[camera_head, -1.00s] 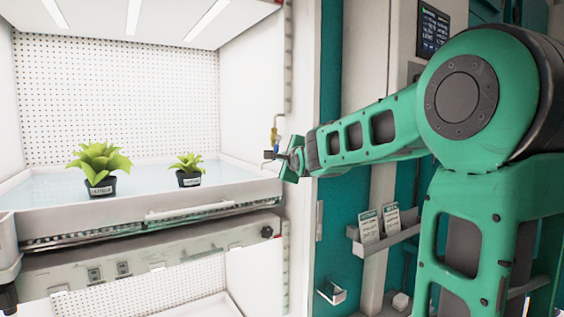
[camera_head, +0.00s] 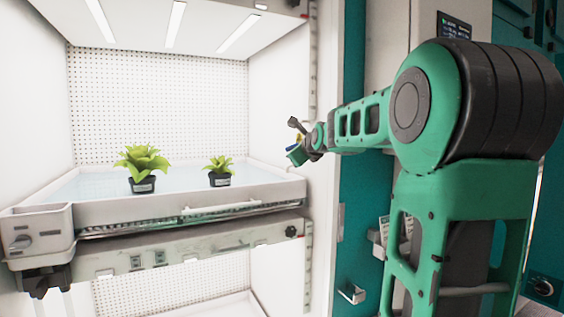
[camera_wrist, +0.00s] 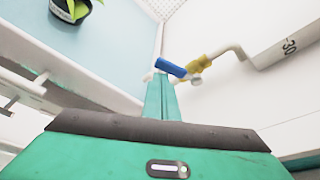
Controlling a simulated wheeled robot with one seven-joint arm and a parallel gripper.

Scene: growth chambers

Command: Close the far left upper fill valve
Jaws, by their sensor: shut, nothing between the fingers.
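In the wrist view, a brass fill valve (camera_wrist: 197,64) with a blue handle (camera_wrist: 171,69) sits on a white pipe at the chamber's inner side wall. The handle points left in that picture. My gripper (camera_wrist: 164,85) is shut and empty, its green fingers close together. The fingertips are right by the blue handle; I cannot tell whether they touch it. In the head view, my gripper (camera_head: 294,155) is beside the right end of the upper tray, and the valve is mostly hidden there, with only a bit of yellow showing.
The upper tray (camera_head: 110,213) holds two potted plants (camera_head: 142,168), (camera_head: 219,171). The chamber's right wall and teal frame (camera_head: 355,215) stand close to my arm.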

